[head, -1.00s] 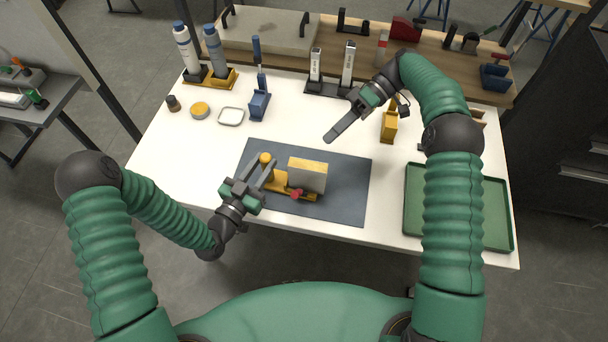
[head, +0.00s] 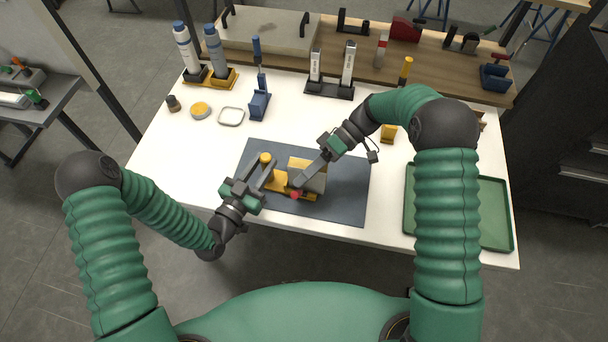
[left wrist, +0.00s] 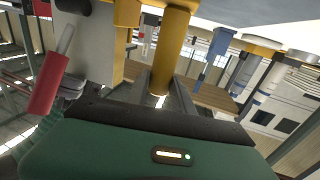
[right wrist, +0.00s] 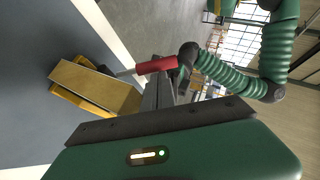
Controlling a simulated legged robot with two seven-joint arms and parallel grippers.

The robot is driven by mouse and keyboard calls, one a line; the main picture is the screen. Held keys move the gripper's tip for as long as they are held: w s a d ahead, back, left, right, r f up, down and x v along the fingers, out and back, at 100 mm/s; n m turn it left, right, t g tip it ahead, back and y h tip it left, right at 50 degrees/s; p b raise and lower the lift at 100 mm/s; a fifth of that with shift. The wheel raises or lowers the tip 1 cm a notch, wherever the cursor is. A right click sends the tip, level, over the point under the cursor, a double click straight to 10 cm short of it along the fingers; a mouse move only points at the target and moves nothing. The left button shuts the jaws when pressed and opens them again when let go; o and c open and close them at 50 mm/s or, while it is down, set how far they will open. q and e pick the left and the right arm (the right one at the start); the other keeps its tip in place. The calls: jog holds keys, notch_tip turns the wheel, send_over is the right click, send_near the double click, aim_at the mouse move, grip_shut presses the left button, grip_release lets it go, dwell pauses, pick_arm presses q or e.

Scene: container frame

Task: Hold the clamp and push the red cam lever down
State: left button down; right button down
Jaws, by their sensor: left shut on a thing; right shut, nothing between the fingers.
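The yellow clamp (head: 276,183) sits on the dark mat (head: 345,190), beside a grey block with a yellow top (head: 318,180). My left gripper (head: 264,171) is shut on the clamp's yellow post, which stands between its fingers in the left wrist view (left wrist: 168,55). The red cam lever (head: 295,195) shows at the clamp's near side. Its red handle also shows in the left wrist view (left wrist: 45,85) and right wrist view (right wrist: 155,65). My right gripper (head: 299,182) is shut and empty, its tips close to the lever; I cannot tell whether they touch.
A green tray (head: 410,215) lies at the right of the white table. Blue (head: 259,105) and yellow (head: 388,134) holders, bottles (head: 187,50) and small dishes (head: 231,117) stand farther back. The table left of the mat is clear.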

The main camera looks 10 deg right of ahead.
jog(key=shift+s+a, duration=0.1)
jog(key=shift+s, duration=0.05)
jog(key=shift+s+a+f+n+t+h, duration=0.15)
jog(key=shift+s+n+t+h, duration=0.15)
jog(key=shift+s+t, duration=0.2)
jog(key=shift+s+a+r+n+t+h, duration=0.1)
jog(key=shift+s+a+n+t+h, duration=0.1)
jog(key=shift+s+t+h, duration=0.3)
jog(key=s+t, duration=0.1)
jog(key=s+a+f+n+t+h, duration=0.1)
jog(key=t, duration=0.1)
jog(key=shift+s+f+n+h, duration=0.25)
jog(key=shift+f+n+h, duration=0.05)
jog(key=shift+s+a+f+t, duration=0.15)
jog(key=shift+s+f, duration=0.3)
jog(key=shift+f, duration=0.2)
jog(key=shift+s+a+f+t, duration=0.15)
jog(key=shift+s+f, duration=0.3)
jog(key=shift+f, duration=0.15)
jog(key=shift+s+f, duration=0.15)
jog(key=shift+s+a+f, duration=0.1)
jog(key=shift+s, duration=0.05)
